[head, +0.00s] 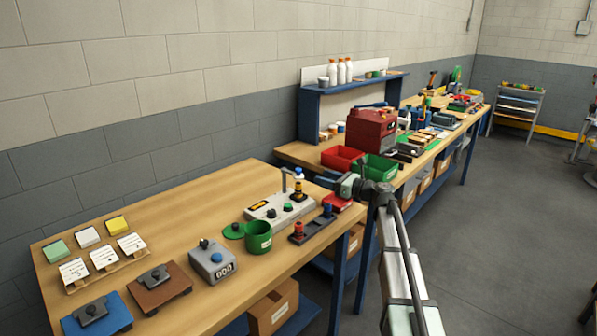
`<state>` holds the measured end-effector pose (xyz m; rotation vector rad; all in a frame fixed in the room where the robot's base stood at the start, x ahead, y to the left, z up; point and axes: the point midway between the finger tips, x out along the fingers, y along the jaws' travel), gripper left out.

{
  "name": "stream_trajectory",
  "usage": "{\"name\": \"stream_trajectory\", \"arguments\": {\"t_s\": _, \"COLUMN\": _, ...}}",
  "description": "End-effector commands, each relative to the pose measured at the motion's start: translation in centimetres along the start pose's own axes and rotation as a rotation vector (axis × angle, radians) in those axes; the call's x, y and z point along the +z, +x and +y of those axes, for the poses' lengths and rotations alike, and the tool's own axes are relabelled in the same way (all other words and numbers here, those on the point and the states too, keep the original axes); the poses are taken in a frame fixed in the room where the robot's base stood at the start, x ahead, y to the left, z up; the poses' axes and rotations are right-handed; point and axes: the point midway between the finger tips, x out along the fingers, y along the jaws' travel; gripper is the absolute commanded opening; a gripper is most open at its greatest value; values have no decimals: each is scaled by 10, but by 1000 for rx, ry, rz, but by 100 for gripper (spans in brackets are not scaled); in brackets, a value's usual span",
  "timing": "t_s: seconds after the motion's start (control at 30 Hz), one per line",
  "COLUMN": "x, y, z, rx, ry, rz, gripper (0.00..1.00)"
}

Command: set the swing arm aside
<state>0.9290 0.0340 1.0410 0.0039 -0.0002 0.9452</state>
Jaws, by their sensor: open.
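A pale grey fixture (268,210) stands near the far right end of the near bench. It carries a thin grey post (284,181), a dark column with orange bands (298,192), a blue knob (299,173) and a green button. I cannot make out for certain which part is the swing arm. My gripper (322,182) reaches in from the right, above the bench's right end and just right of the column. It is open, and its fingertips are small and partly lost against the things behind. I see nothing held in it.
A green cup (258,238) with a green disc beside it, a dark block with red and blue knobs (312,224) and a grey counter box (213,262) stand nearby. Bare wood (170,212) lies left of the fixture.

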Motion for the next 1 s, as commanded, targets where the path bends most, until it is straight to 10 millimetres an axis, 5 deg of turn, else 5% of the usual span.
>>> {"name": "stream_trajectory", "arguments": {"t_s": 0.5, "x": 0, "y": 89, "z": -2, "rx": 0, "ry": -3, "rz": 2, "gripper": 50}}
{"name": "stream_trajectory", "arguments": {"t_s": 1.0, "x": -1, "y": 115, "z": -1, "rx": -2, "ry": -3, "rz": 2, "gripper": 50}}
